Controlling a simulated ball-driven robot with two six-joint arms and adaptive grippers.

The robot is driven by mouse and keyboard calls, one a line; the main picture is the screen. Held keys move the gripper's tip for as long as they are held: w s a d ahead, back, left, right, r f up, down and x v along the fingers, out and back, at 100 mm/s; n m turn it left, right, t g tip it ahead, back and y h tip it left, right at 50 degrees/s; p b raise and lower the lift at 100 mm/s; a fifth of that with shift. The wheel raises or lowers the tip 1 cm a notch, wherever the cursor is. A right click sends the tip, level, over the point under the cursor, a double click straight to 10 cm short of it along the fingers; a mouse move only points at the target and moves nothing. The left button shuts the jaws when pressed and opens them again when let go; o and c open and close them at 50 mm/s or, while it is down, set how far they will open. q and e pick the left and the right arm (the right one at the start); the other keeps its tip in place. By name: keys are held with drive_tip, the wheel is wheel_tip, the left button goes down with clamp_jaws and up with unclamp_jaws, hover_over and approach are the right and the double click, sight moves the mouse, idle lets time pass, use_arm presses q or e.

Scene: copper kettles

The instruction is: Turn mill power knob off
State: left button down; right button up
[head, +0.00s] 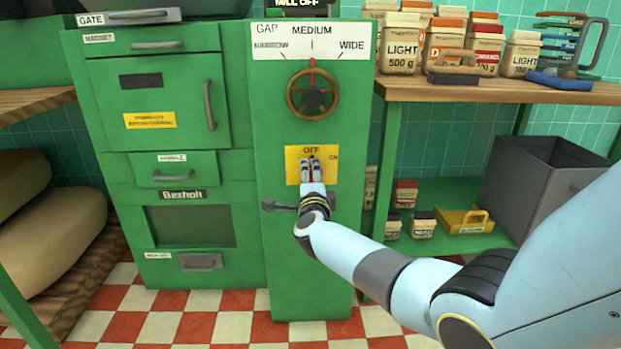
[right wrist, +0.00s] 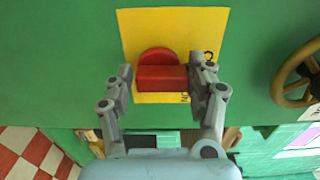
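The mill's power knob (right wrist: 162,78) is red, a raised bar on a round base, on a yellow plate (head: 291,165) on the green mill front. In the head view the plate carries OFF above and ON at right, and my right gripper (head: 312,172) covers the knob. In the right wrist view the fingers of my right gripper (right wrist: 162,80) stand on either side of the bar's ends, with a small gap at the left one. The bar lies level there, in line with the handwheel side. A sign (head: 296,3) at the top edge reads MILL OFF, partly cut. My left gripper is out of view.
A brass handwheel (head: 313,94) sits above the plate under the GAP scale (head: 311,41). A lever (head: 280,206) juts out below it. Drawers are at left.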

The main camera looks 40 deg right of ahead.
drive_tip(key=o, duration=0.3)
drive_tip(key=v, duration=1.2)
